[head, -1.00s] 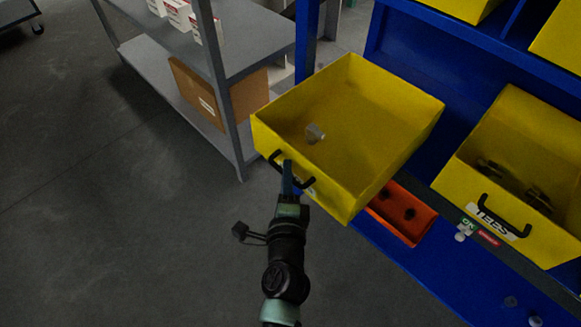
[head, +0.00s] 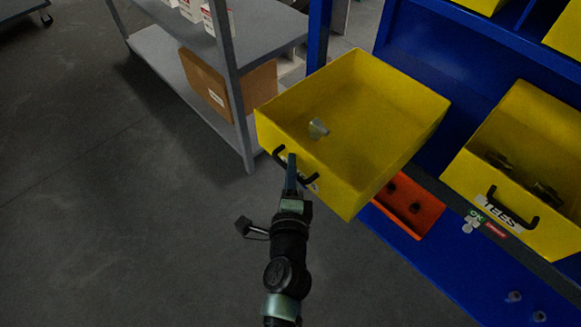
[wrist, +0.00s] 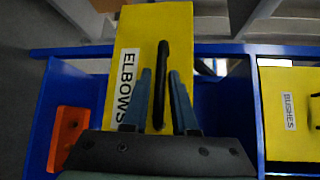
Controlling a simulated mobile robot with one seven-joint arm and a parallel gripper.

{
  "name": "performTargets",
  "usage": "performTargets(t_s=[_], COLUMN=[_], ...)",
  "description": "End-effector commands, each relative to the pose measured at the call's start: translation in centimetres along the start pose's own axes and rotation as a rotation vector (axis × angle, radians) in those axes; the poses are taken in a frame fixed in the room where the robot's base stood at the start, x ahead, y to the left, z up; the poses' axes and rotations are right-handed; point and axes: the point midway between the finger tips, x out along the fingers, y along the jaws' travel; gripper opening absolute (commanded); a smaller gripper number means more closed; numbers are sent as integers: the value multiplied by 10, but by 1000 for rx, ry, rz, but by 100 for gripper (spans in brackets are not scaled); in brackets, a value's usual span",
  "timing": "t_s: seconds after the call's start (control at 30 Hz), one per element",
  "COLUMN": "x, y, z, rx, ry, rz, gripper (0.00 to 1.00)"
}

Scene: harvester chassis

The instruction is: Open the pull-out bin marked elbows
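The yellow elbows bin (head: 352,190) stands far out from the blue rack in the head view, tilted in the picture, with a small grey fitting (head: 318,128) inside. Its ELBOWS label (wrist: 126,85) reads sideways in the wrist view. Its black handle (wrist: 161,75) runs between the two fingers of my gripper (wrist: 160,85). The fingers stand apart on either side of the handle, with yellow showing in the gaps, so my gripper looks open around it. In the head view my gripper (head: 291,165) is at the bin's front, its fingers overlapping the handle.
The yellow TEES bin (head: 465,178) is to the right on the blue rack (head: 440,262). An orange tray (head: 420,205) lies below the elbows bin. A grey shelf (head: 262,35) with a cardboard box (head: 205,85) is behind. A BUSHES bin (wrist: 290,140) shows in the wrist view.

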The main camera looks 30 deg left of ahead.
Motion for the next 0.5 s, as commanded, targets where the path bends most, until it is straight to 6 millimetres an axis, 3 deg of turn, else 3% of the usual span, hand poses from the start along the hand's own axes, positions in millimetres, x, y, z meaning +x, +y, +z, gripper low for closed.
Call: performTargets(t_s=[0.23,0.5], x=[-13,-63], y=[2,3], z=[1,1], rx=[2,1], ry=[-1,-1], rz=[2,3], gripper=[26,26])
